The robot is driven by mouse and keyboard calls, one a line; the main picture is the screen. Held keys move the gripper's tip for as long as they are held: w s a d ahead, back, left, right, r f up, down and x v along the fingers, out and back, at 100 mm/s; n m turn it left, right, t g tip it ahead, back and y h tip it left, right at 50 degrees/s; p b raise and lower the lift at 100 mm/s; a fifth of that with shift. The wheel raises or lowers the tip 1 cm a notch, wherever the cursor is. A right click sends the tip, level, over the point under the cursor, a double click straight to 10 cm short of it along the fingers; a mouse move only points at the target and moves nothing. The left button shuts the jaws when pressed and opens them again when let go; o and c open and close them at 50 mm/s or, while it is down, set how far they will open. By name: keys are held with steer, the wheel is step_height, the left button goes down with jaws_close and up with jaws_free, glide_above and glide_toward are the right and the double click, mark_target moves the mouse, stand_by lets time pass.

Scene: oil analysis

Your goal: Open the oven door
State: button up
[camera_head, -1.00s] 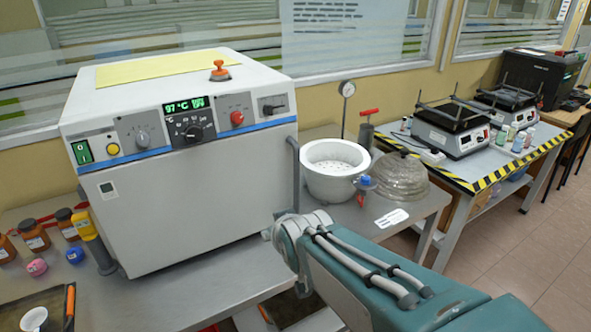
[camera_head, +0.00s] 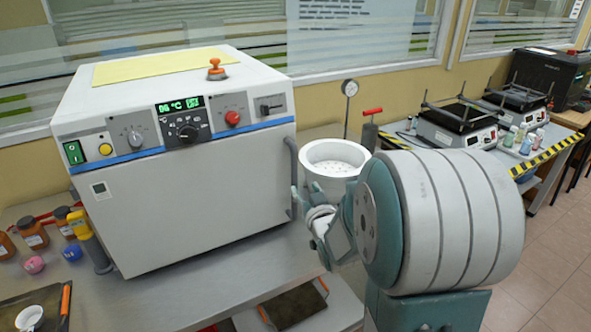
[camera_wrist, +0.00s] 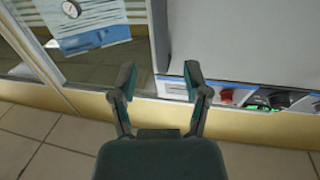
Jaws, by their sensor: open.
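The oven (camera_head: 195,205) is a large white box on the grey bench. Its front door (camera_head: 190,210) is shut. A grey vertical handle (camera_head: 292,165) runs along the door's right edge. My gripper (camera_head: 299,203) is beside the handle's lower part; my arm partly hides it, and I cannot tell here whether it touches. In the wrist view my gripper (camera_wrist: 160,82) is open with nothing between its two fingers. The dark handle (camera_wrist: 160,35) appears upright ahead, in line with the gap between the fingertips. The oven front (camera_wrist: 240,40) fills the upper right there.
A white round pot (camera_head: 335,160) stands right of the oven, close behind my gripper. Brown bottles (camera_head: 32,235) and a yellow-handled tool (camera_head: 88,240) stand at the oven's left. An orange-knobbed item (camera_head: 216,70) sits on top.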

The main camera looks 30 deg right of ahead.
mark_target(295, 172)
steer(key=w, duration=0.3)
steer(key=w+d, duration=0.1)
steer(key=w, duration=0.5)
steer(key=shift+w+d, duration=0.1)
steer(key=shift+d, duration=0.25)
steer(key=shift+a, duration=0.15)
steer(key=shift+c, duration=1)
jaws_close()
